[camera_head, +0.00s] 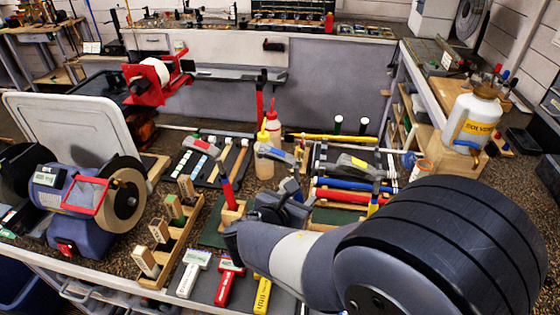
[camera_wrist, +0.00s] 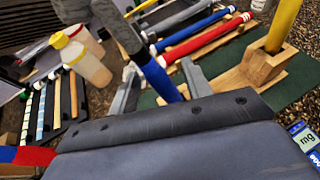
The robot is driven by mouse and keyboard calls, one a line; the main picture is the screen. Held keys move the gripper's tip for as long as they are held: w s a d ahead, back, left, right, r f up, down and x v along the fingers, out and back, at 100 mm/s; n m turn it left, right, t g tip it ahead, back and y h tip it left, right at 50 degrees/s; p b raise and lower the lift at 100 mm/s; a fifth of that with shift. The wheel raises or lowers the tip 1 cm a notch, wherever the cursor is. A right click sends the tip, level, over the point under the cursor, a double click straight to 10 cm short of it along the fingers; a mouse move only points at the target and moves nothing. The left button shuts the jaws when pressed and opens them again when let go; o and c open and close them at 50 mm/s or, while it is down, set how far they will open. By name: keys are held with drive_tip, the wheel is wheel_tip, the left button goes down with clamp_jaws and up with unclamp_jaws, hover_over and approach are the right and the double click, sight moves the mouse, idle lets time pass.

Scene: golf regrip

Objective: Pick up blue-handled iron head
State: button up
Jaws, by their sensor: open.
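The blue-handled iron head shows in the wrist view as a blue handle (camera_wrist: 160,78) with a large grey head at its upper end, partly cut off by the top edge. The handle stands tilted between the two fingers of my open gripper (camera_wrist: 160,92), with gaps visible on both sides. The handle's lower end is hidden behind the gripper body. In the camera_head view, my gripper (camera_head: 287,200) is at the middle of the bench, and a grey head (camera_head: 277,153) shows just above it. The blue handle is mostly hidden there by my gripper and arm.
A red handle (camera_head: 228,195) stands in a wooden block at left, and a yellow handle in a wooden block (camera_wrist: 258,65) at right. Squeeze bottles (camera_wrist: 88,62) stand close behind. Several coloured grips lie in a rack. A bench grinder (camera_head: 80,200) is at far left.

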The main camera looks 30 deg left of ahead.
drive_tip(key=shift+x, duration=1.2)
drive_tip(key=shift+a, duration=0.1)
drive_tip(key=shift+c, duration=0.5)
drive_tip(key=c, duration=0.9)
